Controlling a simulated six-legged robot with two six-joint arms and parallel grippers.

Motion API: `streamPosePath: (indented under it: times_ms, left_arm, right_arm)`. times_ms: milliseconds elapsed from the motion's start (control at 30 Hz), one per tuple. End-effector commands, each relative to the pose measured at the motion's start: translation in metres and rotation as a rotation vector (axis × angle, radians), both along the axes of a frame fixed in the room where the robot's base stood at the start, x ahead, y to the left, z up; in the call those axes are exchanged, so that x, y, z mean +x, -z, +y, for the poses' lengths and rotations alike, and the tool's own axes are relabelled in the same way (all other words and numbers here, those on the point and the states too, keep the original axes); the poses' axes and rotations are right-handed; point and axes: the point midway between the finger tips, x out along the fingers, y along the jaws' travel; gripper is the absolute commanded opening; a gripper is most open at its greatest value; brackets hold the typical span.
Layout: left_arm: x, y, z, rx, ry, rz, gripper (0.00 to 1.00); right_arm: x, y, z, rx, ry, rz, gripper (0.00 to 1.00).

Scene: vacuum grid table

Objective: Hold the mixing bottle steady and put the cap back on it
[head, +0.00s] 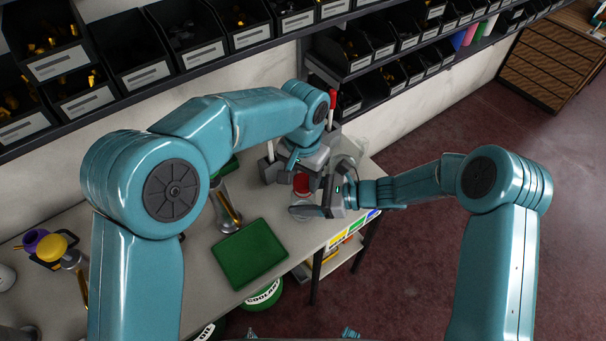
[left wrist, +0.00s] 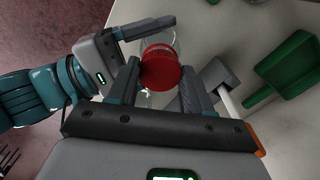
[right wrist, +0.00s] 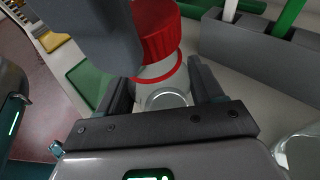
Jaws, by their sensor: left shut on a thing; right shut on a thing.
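The mixing bottle (head: 302,208) is clear and stands upright near the table's right end. My right gripper (head: 325,207) is shut around its body; in the right wrist view the clear bottle (right wrist: 165,97) shows between the two fingers. The red cap (head: 302,184) is above the bottle. My left gripper (left wrist: 160,82) is shut on the red cap (left wrist: 160,68), with a finger on each side. In the right wrist view the cap (right wrist: 156,30) sits over the bottle with a thin red ring below it. I cannot tell whether the cap is seated; the left gripper partly hides it.
A green tray (head: 250,254) lies left of the bottle at the table's front edge. A grey holder (right wrist: 262,55) with upright handles stands close behind the bottle. A green scoop (left wrist: 287,70) also shows. Shelves of black bins (head: 200,45) run along the back wall.

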Motion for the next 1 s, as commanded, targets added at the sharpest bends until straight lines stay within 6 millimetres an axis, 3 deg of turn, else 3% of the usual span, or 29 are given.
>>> streamPosePath:
  times_ms: [433, 467, 567, 667, 1000]
  left_arm:
    - [-0.0003, 0.0096, 0.0002, 0.001, -0.001, 0.002, 0.22]
    - [-0.0003, 0.0095, 0.0002, 0.001, 0.000, 0.002, 0.22]
    - [-0.0002, 0.0094, 0.0001, 0.000, 0.036, 0.001, 0.22]
    - [0.0000, 0.0093, 0.0001, 0.000, 0.183, 0.001, 0.22]
    - [0.0006, 0.0096, 0.0002, 0.000, 1.069, 0.000, 0.22]
  right_arm:
    - [0.0001, -0.0003, 0.0001, 0.000, 0.000, 0.000, 0.12]
    - [0.0001, -0.0003, 0.0000, 0.000, 0.000, 0.000, 0.00]
    - [0.0001, -0.0002, -0.0001, 0.000, 0.000, 0.000, 0.00]
    - [0.0001, -0.0002, -0.0001, 0.000, 0.000, 0.000, 0.00]
    - [0.0002, 0.0000, 0.0000, 0.000, 0.000, 0.000, 0.00]
